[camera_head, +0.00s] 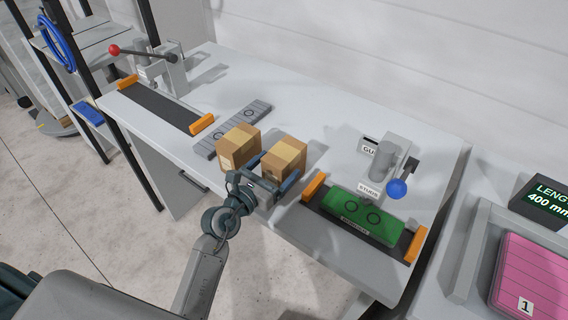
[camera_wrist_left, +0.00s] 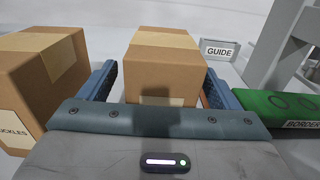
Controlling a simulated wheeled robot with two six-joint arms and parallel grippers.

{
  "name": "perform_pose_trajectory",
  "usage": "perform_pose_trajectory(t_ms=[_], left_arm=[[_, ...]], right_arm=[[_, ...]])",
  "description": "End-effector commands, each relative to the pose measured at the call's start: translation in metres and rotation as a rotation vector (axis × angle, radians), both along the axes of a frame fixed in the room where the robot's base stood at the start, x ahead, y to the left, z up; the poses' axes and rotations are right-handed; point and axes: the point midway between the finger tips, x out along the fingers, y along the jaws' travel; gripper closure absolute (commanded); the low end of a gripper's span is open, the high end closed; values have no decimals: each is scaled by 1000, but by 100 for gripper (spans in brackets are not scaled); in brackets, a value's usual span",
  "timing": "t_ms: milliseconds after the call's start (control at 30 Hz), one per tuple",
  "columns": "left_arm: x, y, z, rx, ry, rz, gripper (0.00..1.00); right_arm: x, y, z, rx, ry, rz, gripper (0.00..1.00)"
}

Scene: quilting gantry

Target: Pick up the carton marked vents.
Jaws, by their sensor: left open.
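Two brown cardboard cartons with tan tape stand side by side on the grey bench. The right carton (camera_head: 285,155) shows no readable label; in the left wrist view this carton (camera_wrist_left: 165,65) stands between my fingers. I cannot read "vents" on either one. My left gripper (camera_head: 270,176) is open, its fingers on either side of the right carton's near part, with small gaps visible. My right gripper is not in view.
A green block (camera_head: 363,210) lies in a dark, orange-ended fixture to the right. A grey clamp with a blue knob (camera_head: 397,188) stands behind it. A grey slotted bar (camera_head: 240,128) lies behind the left carton. The bench (camera_head: 310,103) is clear towards the wall.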

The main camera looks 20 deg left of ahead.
Motion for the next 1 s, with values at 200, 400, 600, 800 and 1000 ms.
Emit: perform_pose_trajectory(t_ms=[200, 400, 600, 800, 1000], left_arm=[[27, -12, 2, -3, -1, 0, 15], [31, -13, 0, -1, -1, 0, 15], [30, -13, 0, -1, -1, 0, 37], [30, -13, 1, -2, -2, 0, 71], [30, -13, 1, -2, -2, 0, 71]], right_arm=[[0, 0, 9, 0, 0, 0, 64], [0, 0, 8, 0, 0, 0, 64], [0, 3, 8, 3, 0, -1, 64], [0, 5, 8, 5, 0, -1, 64], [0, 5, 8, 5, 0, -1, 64]])
